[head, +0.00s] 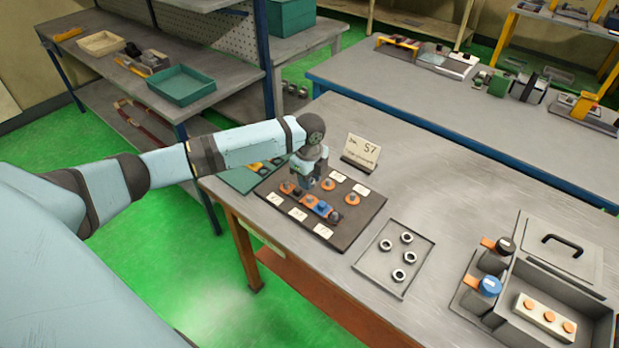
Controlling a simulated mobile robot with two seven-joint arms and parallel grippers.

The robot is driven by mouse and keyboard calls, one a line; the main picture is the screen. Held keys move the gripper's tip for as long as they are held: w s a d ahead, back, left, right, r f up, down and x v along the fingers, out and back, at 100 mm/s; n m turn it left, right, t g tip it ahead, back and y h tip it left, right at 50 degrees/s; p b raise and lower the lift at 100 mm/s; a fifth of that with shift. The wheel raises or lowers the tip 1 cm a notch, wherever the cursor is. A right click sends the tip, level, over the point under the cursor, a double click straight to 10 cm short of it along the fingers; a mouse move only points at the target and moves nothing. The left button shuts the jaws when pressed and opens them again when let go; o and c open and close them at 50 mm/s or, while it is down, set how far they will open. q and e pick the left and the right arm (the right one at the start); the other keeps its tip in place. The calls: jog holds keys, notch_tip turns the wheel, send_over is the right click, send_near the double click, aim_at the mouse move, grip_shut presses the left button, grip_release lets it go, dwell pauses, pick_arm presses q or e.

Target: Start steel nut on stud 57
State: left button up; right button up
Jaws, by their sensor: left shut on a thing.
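A dark board (335,232) on the near grey table carries several orange studs, such as one (353,199) at its right, with white label tags. A card (362,152) reading 57 stands behind the board. My left gripper (307,184) points down over the board's back part, among the studs. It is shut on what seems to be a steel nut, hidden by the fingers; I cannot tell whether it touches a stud. Several steel nuts (407,237) lie in a flat grey tray (376,267) right of the board. I cannot tell which stud is 57. My right gripper is out of view.
A grey case (561,281) stands at the right with an orange-topped block inside. A green mat (241,180) lies left of the board. The table behind the card and right of it is clear.

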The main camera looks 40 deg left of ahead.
aim_at(309, 198)
pick_arm(q)
notch_tip(309, 198, down, 4)
jog(key=b, duration=0.3)
jog(key=shift+r, duration=0.2)
jog(key=shift+f, duration=0.85)
jog(key=shift+p, duration=0.55)
dwell(0.3)
jog(key=shift+f+p, duration=0.4)
jog(key=shift+p, duration=0.05)
dwell(0.6)
jog(key=shift+f, duration=0.3)
dwell(0.7)
